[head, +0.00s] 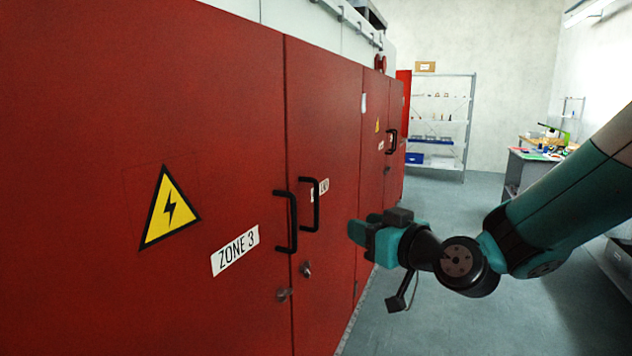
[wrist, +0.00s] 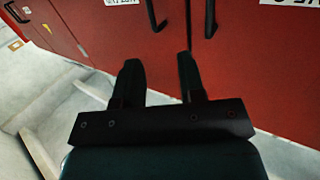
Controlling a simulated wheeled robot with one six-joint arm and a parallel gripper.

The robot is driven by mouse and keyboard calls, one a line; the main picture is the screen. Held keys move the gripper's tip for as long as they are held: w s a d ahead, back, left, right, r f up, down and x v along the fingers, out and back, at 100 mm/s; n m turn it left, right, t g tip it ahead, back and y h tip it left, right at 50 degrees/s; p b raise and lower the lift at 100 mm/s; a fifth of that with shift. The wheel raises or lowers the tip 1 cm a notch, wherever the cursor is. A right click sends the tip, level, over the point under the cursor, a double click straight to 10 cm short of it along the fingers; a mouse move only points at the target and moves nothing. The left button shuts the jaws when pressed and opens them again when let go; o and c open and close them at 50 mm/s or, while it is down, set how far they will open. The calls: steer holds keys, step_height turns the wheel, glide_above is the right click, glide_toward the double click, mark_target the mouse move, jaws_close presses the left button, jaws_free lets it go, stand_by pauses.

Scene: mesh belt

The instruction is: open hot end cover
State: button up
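The hot end cover (head: 325,110) is a red door in the cabinet front, shut flush with its neighbours. Its white label (head: 324,186) is partly hidden by its black bar handle (head: 316,205); only the end of the wording shows. In the wrist view, which appears inverted, this handle (wrist: 154,15) is at the top, beyond the fingertips. My gripper (head: 358,234) is to the right of the handle and apart from it in the head view. In the wrist view my gripper (wrist: 160,70) has its two fingers spread, with nothing between them.
The ZONE 3 door (head: 120,110) is just left, with its own black handle (head: 290,222) close beside the cover's handle. Latches (head: 305,269) sit below. Open floor (head: 440,310) lies right of the cabinet. Shelves (head: 440,120) and a workbench (head: 530,165) stand farther back.

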steer(key=w+t, duration=0.1)
steer(key=w, duration=0.1)
steer(key=p, duration=1)
glide_above(316, 224)
steer(key=shift+w+r, duration=0.25)
steer(key=shift+w, duration=0.05)
jaws_close()
